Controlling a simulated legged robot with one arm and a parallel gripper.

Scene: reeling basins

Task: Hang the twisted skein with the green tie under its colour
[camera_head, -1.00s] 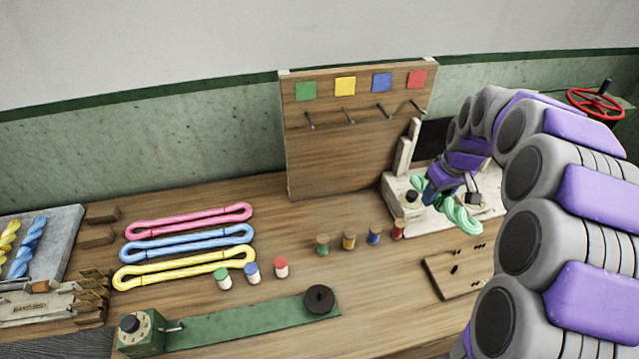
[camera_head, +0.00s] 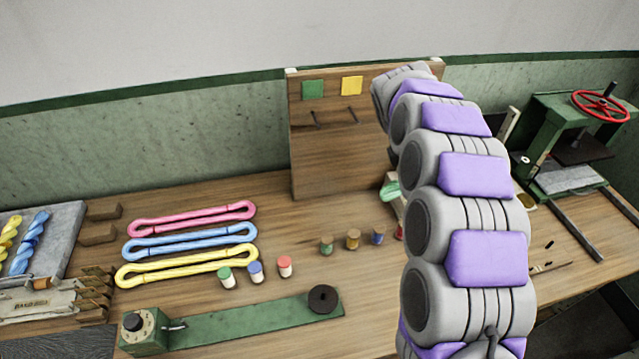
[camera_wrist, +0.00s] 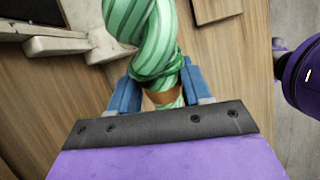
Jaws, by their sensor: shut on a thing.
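In the wrist view, my gripper (camera_wrist: 155,98) is shut on a green twisted skein (camera_wrist: 143,30), with a blue finger on each side of it. In the head view, a bit of the green skein (camera_head: 390,190) shows left of my arm, and my gripper is hidden behind the arm. The upright board (camera_head: 340,150) carries a green square (camera_head: 312,90) and a yellow square (camera_head: 352,85), each above a peg; my arm covers its right part.
Pink (camera_head: 190,218), blue (camera_head: 190,242) and yellow (camera_head: 185,266) skeins lie flat on the bench at left. Several small spools and capped pots stand in front of the board. A green press with a red wheel (camera_head: 600,106) stands at right.

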